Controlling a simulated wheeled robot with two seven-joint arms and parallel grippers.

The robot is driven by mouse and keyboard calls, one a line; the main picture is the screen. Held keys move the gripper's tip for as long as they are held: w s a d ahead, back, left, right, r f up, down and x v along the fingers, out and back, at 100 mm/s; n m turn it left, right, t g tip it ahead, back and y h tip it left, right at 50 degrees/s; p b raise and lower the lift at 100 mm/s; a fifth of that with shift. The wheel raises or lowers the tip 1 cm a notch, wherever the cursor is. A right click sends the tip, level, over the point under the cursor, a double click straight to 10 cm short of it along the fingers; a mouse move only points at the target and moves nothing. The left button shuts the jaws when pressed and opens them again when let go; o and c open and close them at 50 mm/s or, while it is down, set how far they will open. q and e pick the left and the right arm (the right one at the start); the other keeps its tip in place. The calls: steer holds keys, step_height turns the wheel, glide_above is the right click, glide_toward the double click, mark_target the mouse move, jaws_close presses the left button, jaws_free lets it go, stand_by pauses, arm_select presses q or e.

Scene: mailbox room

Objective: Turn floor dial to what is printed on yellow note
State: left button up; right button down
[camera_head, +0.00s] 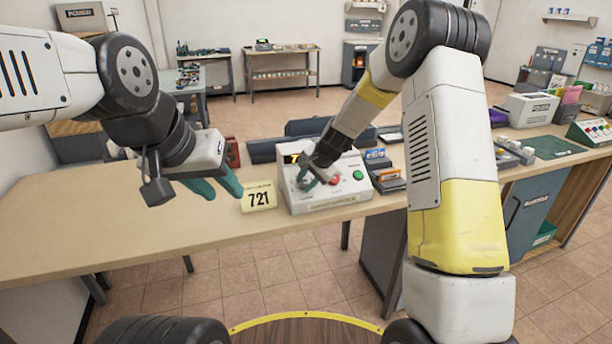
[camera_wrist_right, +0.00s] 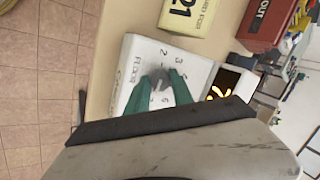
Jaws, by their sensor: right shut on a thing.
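The yellow note (camera_head: 259,197) stands on the counter and reads 721; part of it shows at the top of the right wrist view (camera_wrist_right: 187,12). The white control box (camera_head: 330,200) stands just right of it. Its grey floor dial (camera_wrist_right: 159,80) has printed numbers around it and the word FLOOR beside it. My right gripper (camera_wrist_right: 163,88) is shut on the dial, a green finger on each side; in the head view it (camera_head: 312,178) partly hides the dial. My left gripper (camera_head: 213,188) is open and empty over the counter, left of the note.
The box has a red button (camera_head: 335,181), a green button (camera_head: 358,175) and a dark display (camera_wrist_right: 226,84) with an orange character I cannot read for sure. A red box (camera_head: 232,152) and dark trays (camera_head: 264,150) lie behind. The counter's left part is clear.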

steer(key=shift+m, duration=0.6)
steer(key=c, duration=1.1)
jaws_free()
steer(key=v, duration=0.7)
steer(key=shift+s+d+r, duration=0.2)
steer(key=shift+s+r, duration=0.05)
steer(key=shift+s, duration=0.05)
